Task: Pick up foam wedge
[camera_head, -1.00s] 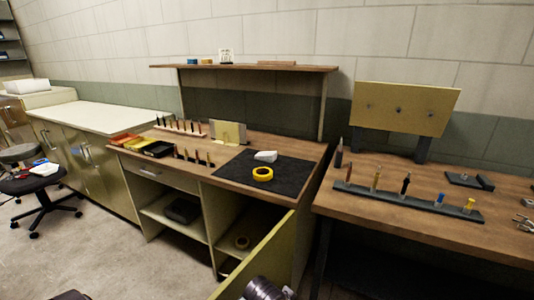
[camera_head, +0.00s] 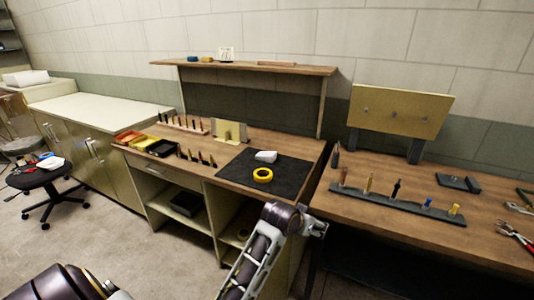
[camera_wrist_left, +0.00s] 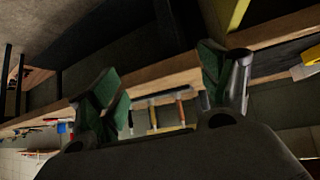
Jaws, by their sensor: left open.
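A small white block (camera_head: 266,156), which looks like the foam wedge, lies on the black mat (camera_head: 233,169) on the middle workbench. A yellow tape roll (camera_head: 263,175) lies just in front of it. My left gripper (camera_head: 321,228) is in front of the gap between the two benches, to the right of the block and nearer to me, well apart from it. In the left wrist view its two green-padded fingers (camera_wrist_left: 165,85) are spread with nothing between them. A white and yellow item at that view's right edge is too cropped to name. My right gripper is not in view.
The right bench (camera_head: 480,237) holds a dark tool rack (camera_head: 400,204) and red pliers (camera_head: 515,236). Trays (camera_head: 162,148) and upright tools stand left of the mat. A shelf (camera_head: 250,67) spans above the middle bench. A stool (camera_head: 40,178) stands at left.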

